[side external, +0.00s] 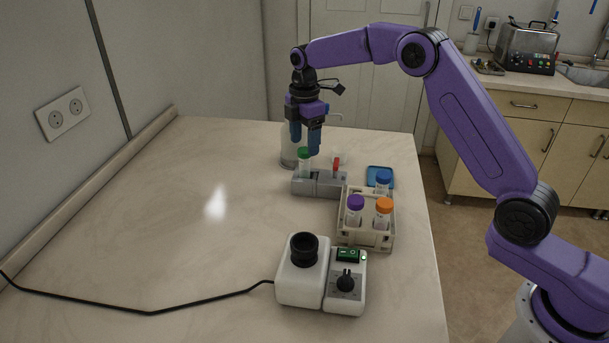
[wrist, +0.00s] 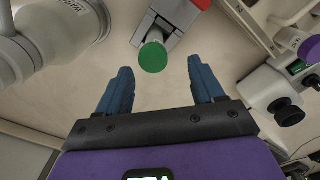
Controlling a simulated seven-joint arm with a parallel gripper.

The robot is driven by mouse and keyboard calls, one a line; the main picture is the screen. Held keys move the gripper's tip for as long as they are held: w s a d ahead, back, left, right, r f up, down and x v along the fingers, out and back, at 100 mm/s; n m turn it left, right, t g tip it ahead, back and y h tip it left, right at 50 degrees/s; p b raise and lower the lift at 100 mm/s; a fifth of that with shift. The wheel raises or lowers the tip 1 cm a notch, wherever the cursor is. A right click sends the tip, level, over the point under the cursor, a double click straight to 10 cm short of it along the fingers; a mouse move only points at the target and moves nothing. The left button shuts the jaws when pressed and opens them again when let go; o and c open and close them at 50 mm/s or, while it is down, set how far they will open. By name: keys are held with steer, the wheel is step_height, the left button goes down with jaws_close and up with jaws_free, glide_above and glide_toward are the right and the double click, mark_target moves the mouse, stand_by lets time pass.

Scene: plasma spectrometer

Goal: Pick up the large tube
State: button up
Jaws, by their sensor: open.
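A large clear tube with a green cap (side external: 304,153) stands in the left end of a small grey rack (side external: 325,188). A smaller red-topped tube (side external: 336,163) stands at the rack's right. My gripper (side external: 305,144) points down, open and empty, just above the green cap and close to it. In the wrist view the green cap (wrist: 153,57) lies between and slightly beyond the two blue fingertips (wrist: 160,72); neither finger visibly touches it.
A whitish bottle (side external: 288,150) stands close behind my gripper. A beige rack (side external: 366,238) holds purple-capped (side external: 355,203), orange-capped (side external: 384,206) and blue-capped (side external: 383,177) tubes. A white device (side external: 302,285) with a cable stands in front. The table's left is clear.

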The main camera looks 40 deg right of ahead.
mark_target(304, 150)
steer(key=shift+w+d+f, duration=0.1)
steer(key=shift+w+f, duration=0.05)
steer(key=shift+f, duration=0.9)
steer(key=shift+w+d+f, duration=0.1)
steer(key=shift+f, duration=0.9)
steer(key=shift+w+d+f, duration=0.1)
steer(key=shift+w+f, duration=0.05)
steer(key=shift+f, duration=0.9)
jaws_close()
